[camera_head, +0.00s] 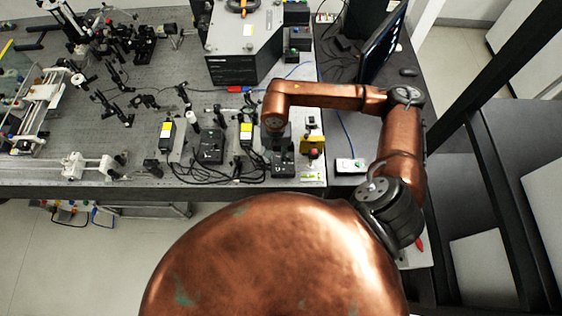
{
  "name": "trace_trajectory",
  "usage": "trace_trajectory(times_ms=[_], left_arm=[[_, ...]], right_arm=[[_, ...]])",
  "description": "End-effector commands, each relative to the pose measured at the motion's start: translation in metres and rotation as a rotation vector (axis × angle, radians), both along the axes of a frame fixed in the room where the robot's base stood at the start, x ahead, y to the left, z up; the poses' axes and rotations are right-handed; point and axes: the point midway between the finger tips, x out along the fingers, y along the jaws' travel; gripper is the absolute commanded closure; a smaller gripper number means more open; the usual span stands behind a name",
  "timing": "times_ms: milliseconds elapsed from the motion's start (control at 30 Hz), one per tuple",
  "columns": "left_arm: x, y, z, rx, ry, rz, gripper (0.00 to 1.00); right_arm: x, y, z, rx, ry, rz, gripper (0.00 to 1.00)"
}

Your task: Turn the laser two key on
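My copper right arm reaches over the bench from the right and bends down at its end. My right gripper (277,136) is a small dark shape below the wrist, directly over or at the right-hand black control box (283,169). Its fingers blend into the dark box, so I cannot tell whether they are open, shut or touching it. A second black control box (208,150) stands to the left. I cannot read which box belongs to laser two. No key can be made out. My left gripper is not in view.
Yellow-labelled modules (246,134) and loose black cables stand beside the boxes. A red-topped yellow button box (313,150) is close on the right. A large grey instrument (243,45) is behind. Optics fill the bench's left; a monitor (383,42) stands at back right.

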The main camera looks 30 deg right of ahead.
Motion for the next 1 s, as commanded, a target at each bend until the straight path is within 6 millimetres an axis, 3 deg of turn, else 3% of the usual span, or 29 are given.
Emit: trace_trajectory(times_ms=[533, 900, 1000], left_arm=[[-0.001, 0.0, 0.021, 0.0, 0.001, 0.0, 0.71], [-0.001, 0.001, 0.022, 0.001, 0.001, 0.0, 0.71], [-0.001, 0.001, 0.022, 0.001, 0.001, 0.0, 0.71]], right_arm=[[0.0, -0.003, -0.069, -0.009, -0.006, 0.004, 0.78], [0.001, -0.004, -0.076, -0.011, -0.008, 0.004, 0.78], [0.001, -0.004, -0.076, -0.011, -0.008, 0.004, 0.84]])
